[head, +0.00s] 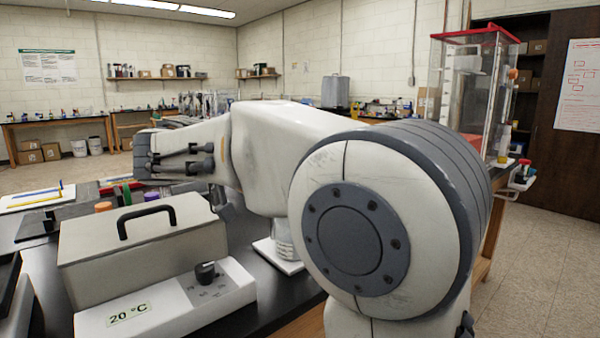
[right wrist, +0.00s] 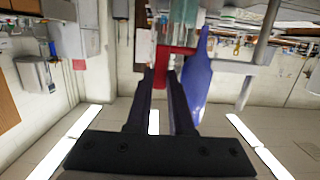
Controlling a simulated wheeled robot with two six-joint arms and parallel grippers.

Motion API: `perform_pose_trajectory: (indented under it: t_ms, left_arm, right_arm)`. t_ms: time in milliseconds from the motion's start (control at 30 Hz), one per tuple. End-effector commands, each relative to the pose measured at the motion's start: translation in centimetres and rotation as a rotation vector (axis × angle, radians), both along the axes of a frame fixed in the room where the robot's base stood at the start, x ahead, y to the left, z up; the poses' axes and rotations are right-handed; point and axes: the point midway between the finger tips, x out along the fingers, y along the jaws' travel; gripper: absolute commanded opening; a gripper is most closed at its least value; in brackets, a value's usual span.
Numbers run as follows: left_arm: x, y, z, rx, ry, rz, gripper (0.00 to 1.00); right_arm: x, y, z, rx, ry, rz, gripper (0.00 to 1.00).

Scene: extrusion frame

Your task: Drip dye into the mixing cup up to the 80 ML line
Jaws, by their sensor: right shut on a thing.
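My right arm fills the middle of the head view, and its gripper's fingertips cannot be made out there. In the right wrist view my right gripper (right wrist: 170,78) is shut on a red thing (right wrist: 177,52) at its fingertips; what it is cannot be told clearly. A blue-purple shape (right wrist: 199,78) shows just beside the right finger. In the head view a pale ribbed cylinder (head: 284,238) stands on a white square base (head: 279,258) under my arm, partly hidden; I cannot tell whether it is the mixing cup. No 80 ML line is legible. My left gripper is out of view.
A grey lidded box (head: 140,248) with a black handle stands on the black bench, behind a white "20 °C" control unit (head: 165,305). An orange cap (head: 103,206) and a purple cap (head: 151,195) show behind it. A clear case with red rim (head: 470,85) stands at right.

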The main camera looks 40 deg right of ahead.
Motion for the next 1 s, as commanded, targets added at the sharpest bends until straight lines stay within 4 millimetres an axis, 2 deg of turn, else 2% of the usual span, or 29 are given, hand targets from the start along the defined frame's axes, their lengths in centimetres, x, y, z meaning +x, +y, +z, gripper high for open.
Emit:
perform_pose_trajectory:
  t_ms: [433, 467, 500, 533, 1000]
  left_arm:
    - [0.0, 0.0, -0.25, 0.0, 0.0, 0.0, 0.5]
    - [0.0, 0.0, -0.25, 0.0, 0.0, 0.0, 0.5]
    - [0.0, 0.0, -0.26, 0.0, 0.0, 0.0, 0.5]
    - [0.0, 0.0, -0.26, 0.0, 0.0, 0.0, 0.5]
    - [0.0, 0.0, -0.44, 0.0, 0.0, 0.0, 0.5]
  right_arm:
    - [0.01, 0.02, -0.01, -0.012, 0.001, -0.001, 0.0]
    - [0.01, 0.02, -0.01, -0.012, 0.001, -0.001, 0.24]
    - [0.01, 0.02, -0.01, -0.012, 0.001, 0.0, 0.39]
    - [0.01, 0.02, -0.02, -0.011, 0.001, 0.0, 0.5]
    - [-0.03, 0.39, -0.01, -0.011, 0.0, 0.0, 0.5]
